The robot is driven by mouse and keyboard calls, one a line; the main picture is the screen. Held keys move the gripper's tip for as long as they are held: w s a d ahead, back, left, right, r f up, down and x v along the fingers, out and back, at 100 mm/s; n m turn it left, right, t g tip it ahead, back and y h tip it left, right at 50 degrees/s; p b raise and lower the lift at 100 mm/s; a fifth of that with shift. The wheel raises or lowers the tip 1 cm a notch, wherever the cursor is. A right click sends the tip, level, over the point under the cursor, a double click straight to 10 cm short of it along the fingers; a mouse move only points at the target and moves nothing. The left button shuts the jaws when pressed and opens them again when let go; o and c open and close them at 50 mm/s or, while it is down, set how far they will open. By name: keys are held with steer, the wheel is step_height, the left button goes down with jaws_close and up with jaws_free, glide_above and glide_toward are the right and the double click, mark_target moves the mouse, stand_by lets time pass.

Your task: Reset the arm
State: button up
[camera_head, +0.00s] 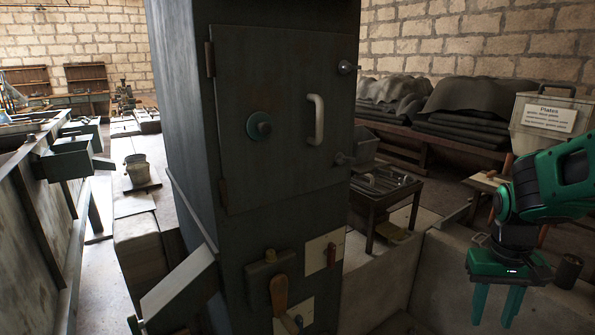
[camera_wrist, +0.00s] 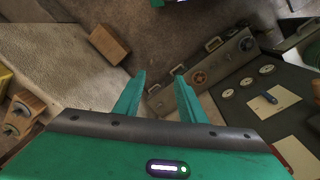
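My gripper (camera_head: 496,304) hangs at the right side of the head view, at the end of my green and black arm. Its two green fingers point down and stand apart with nothing between them. In the wrist view the open fingers (camera_wrist: 160,95) also show with a clear gap and only floor and distant things beyond. The gripper touches nothing that I can see.
A tall dark metal cabinet (camera_head: 290,120) with a white handle stands in the middle. A panel with dials (camera_wrist: 265,95) and a brown block (camera_wrist: 108,45) show in the wrist view.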

steer(key=s+r+m+y, duration=0.1)
steer(key=s+r+m, duration=0.2)
steer(key=s, duration=1.2)
steer(key=shift+s+d+r, duration=0.3)
steer(key=shift+d+r, duration=0.15)
steer(key=shift+r, duration=0.25)
steer(key=shift+w, duration=0.15)
steer(key=shift+w+f, duration=0.25)
steer(key=shift+w, duration=0.25)
